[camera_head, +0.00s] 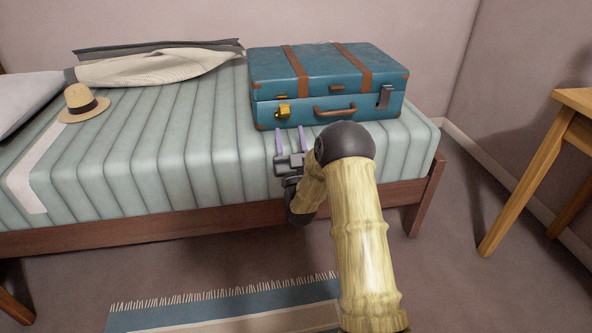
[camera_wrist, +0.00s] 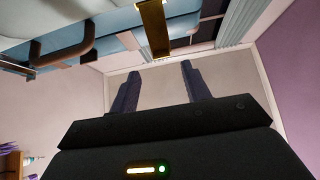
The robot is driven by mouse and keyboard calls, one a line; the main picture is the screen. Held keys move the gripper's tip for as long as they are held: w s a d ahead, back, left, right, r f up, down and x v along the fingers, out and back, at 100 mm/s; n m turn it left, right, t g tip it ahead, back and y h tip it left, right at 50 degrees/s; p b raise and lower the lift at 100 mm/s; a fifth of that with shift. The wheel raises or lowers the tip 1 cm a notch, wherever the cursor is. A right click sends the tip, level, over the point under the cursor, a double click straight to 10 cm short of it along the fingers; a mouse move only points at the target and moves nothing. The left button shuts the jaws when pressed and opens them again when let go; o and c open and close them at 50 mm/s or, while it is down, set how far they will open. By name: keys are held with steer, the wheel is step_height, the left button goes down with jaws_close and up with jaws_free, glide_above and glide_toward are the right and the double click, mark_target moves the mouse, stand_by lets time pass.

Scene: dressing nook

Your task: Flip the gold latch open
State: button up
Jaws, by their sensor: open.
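The gold latch (camera_head: 283,111) is on the front of a blue suitcase (camera_head: 330,73), left of its brown handle (camera_head: 335,110). The suitcase lies shut on the bed. In the wrist view the gold latch (camera_wrist: 153,30) shows as a narrow gold plate at the top, its lower end just above the gap between the fingers in the picture. I cannot tell how far its flap is turned. My gripper (camera_head: 291,132) is in front of the latch and slightly below it, its two purple-grey fingers pointing at the suitcase. The fingers (camera_wrist: 160,68) are apart with nothing between them.
A silver latch (camera_head: 384,97) is on the suitcase's right front. A straw hat (camera_head: 82,103), a pillow (camera_head: 25,100) and folded cloth (camera_head: 150,67) lie left on the striped bed (camera_head: 180,160). A wooden table (camera_head: 540,150) stands right. A fringed rug (camera_head: 230,305) lies on the floor.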

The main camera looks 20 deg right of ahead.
steer(key=b+v, duration=1.2)
steer(key=b, duration=0.2)
steer(key=shift+r, duration=0.1)
